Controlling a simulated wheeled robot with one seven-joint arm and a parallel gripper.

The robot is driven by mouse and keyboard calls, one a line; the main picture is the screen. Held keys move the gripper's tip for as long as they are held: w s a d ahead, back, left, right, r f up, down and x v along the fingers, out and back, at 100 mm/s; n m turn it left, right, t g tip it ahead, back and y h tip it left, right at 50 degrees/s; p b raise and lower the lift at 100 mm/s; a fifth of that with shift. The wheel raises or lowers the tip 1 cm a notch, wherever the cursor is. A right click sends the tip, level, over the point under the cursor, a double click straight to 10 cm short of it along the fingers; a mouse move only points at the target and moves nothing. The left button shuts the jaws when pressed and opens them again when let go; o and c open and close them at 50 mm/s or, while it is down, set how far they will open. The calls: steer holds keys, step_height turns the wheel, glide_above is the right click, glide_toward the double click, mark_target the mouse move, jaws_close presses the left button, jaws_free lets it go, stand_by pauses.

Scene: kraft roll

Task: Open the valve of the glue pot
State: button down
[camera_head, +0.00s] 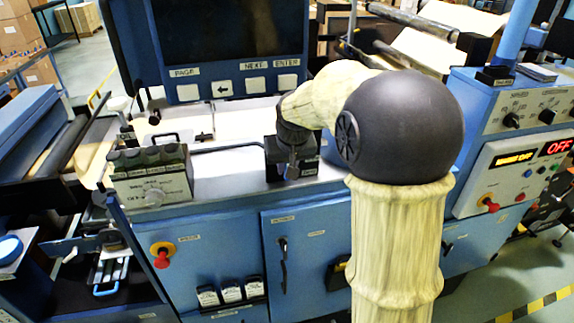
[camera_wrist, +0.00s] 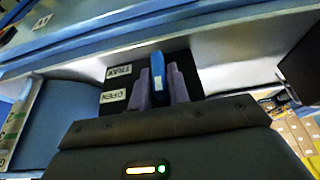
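My gripper (camera_wrist: 159,82) points down at the bench top, with its two purple-grey fingers close on either side of a narrow upright blue handle (camera_wrist: 158,68). The fingers look closed on the handle, with no clear gap. A dark panel beside it carries white labels; one reads OPEN (camera_wrist: 111,97) and the other looks like TRAY or TRAV (camera_wrist: 118,71). In the head view my gripper (camera_head: 291,160) is at the dark block on the bench, and my arm hides part of that spot. I cannot make out the glue pot's body.
A screen with buttons (camera_head: 238,88) stands behind the gripper. A grey box with several dark knobs (camera_head: 152,178) sits to the left on the bench. A control panel with red digits (camera_head: 520,165) stands at the right. A blue cabinet (camera_head: 305,245) is below.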

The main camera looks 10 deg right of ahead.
steer(key=shift+d+y, duration=0.1)
steer(key=shift+y, duration=0.2)
steer(key=shift+d+f+m+t+y+b, duration=0.35)
steer(key=shift+m+y+b, duration=0.4)
steer(key=shift+y+b, duration=2.25)
steer(key=shift+d+f+m+t+y+b, duration=0.15)
steer(key=shift+m+t+y+b, duration=0.5)
steer(key=shift+y+b, duration=2.4)
steer(key=shift+d+f+m+t+y+b, duration=0.25)
steer(key=shift+m+y+b, duration=0.65)
steer(key=shift+y+b, duration=2.1)
steer(key=shift+a+h+b, duration=0.1)
steer(key=shift+h+b, duration=0.85)
steer(key=shift+b, duration=0.1)
steer(key=c, duration=1.4)
jaws_free()
steer(key=shift+c, duration=0.2)
